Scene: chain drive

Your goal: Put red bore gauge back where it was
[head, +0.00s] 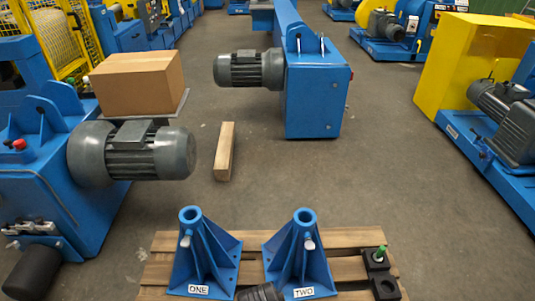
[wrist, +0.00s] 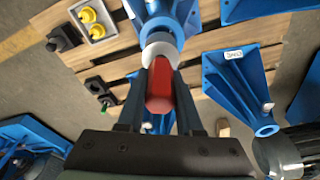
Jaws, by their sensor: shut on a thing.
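The red bore gauge (wrist: 160,90) is in the wrist view, its red handle between my gripper's (wrist: 158,100) two dark fingers. My gripper is shut on it. A pale round disc (wrist: 158,48) at its far end is in front of a blue stand (wrist: 172,18); I cannot tell whether they touch. In the head view, blue stands ONE (head: 203,255) and TWO (head: 300,255) stand on a wooden pallet (head: 345,240). Beside TWO are black holder blocks, one with a green-topped gauge (head: 380,253) and one with an open hole (head: 386,287). The red gauge is not visible there.
In the wrist view, a white tray (wrist: 108,32) holds yellow parts near a black block (wrist: 60,38). In the head view, a cardboard box (head: 137,82), a wooden beam (head: 224,152) and blue motor machines surround the pallet.

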